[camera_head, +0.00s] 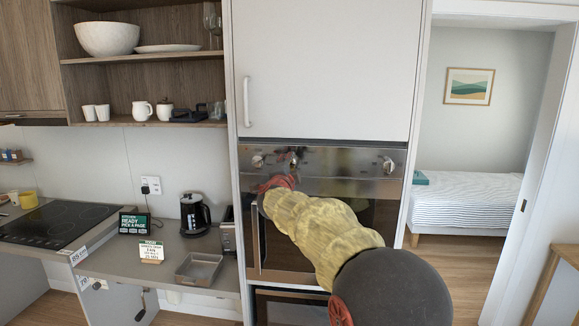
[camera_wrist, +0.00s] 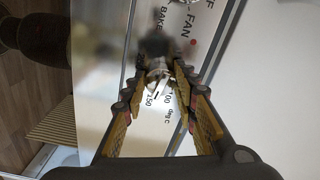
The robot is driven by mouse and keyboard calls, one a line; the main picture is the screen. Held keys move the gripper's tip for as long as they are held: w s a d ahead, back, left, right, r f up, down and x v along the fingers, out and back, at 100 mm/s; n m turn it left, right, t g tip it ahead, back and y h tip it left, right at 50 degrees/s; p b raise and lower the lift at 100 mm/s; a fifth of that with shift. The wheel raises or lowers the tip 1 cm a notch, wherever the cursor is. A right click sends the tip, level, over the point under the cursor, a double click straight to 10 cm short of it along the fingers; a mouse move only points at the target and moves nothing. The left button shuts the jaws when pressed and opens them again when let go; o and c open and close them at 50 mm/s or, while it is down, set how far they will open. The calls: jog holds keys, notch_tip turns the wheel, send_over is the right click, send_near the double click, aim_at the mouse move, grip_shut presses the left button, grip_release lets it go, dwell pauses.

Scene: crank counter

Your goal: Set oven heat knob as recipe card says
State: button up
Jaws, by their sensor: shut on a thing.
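The oven (camera_head: 318,215) is built into a tall white cabinet, with a steel control strip across its top. My gripper (camera_head: 288,172) reaches up to the strip's left half. In the wrist view my gripper (camera_wrist: 158,80) is shut on the heat knob (camera_wrist: 157,69), between its two fingers. The print beside it reads "100", "150" and "deg C". The fingers partly hide the knob, so its pointer setting cannot be read. A small white card with a green top (camera_head: 151,252) stands on the counter; its lines are too small to read surely.
Another knob (camera_head: 258,162) is on the left of the strip, and one (camera_head: 388,165) on the right. "OFF", "FAN" and "BAKE" print lies near the gripped knob.

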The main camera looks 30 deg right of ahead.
jog(key=o, duration=1.1)
jog(key=shift+o, duration=0.3)
jog(key=v, duration=1.2)
jog(key=shift+f, duration=0.1)
